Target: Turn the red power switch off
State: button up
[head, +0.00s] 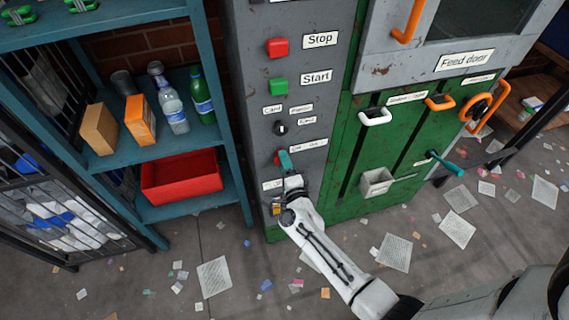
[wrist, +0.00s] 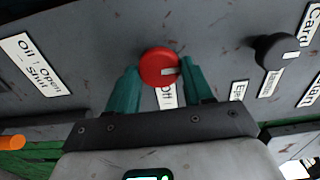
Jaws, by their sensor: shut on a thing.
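A label reading "Off" (wrist: 168,97) shows partly below the knob. The switch also shows in the head view (head: 277,158), mostly covered by my gripper (head: 285,161). My gripper (wrist: 160,70) has teal fingers, one on each side of the knob, and is shut on it.
A black selector knob (wrist: 278,51) sits close to the right in the wrist view. Red Stop (head: 278,47) and green Start (head: 278,86) buttons are higher on the panel. A shelf with a red bin (head: 182,180) stands left. Papers litter the floor.

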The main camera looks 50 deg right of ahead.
jog(key=o, duration=1)
jog(key=shift+o, duration=0.2)
jog(key=v, duration=1)
jog(key=shift+s+a, duration=0.25)
jog(key=shift+s, duration=0.1)
